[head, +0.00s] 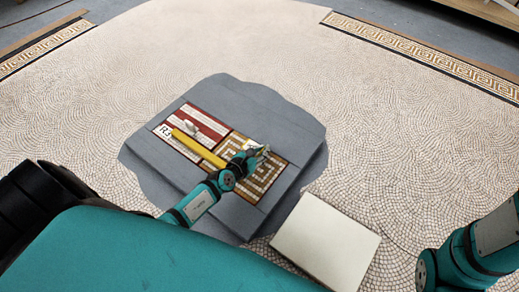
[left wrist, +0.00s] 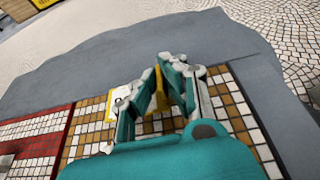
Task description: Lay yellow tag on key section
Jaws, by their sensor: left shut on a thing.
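The key section (head: 264,181) is a gold and white mosaic panel with a squared key pattern, on the right of the grey patch. My left gripper (head: 261,153) is over its far edge. It is shut on a small yellow tag (head: 249,145). In the left wrist view the tag (left wrist: 153,104) shows between the fingers (left wrist: 165,75), with the key section's gold and white tiles (left wrist: 88,135) around and below them. The fingers hide much of the tag, and I cannot tell whether it touches the tiles. My right gripper is out of view.
A red and white striped panel (head: 205,121) adjoins on the left, with a small white object (head: 190,127) on it. A yellow bar (head: 199,148) lies near the seam. A white slab (head: 326,242) lies at the near right. Pale cobbled floor surrounds the grey patch (head: 240,95).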

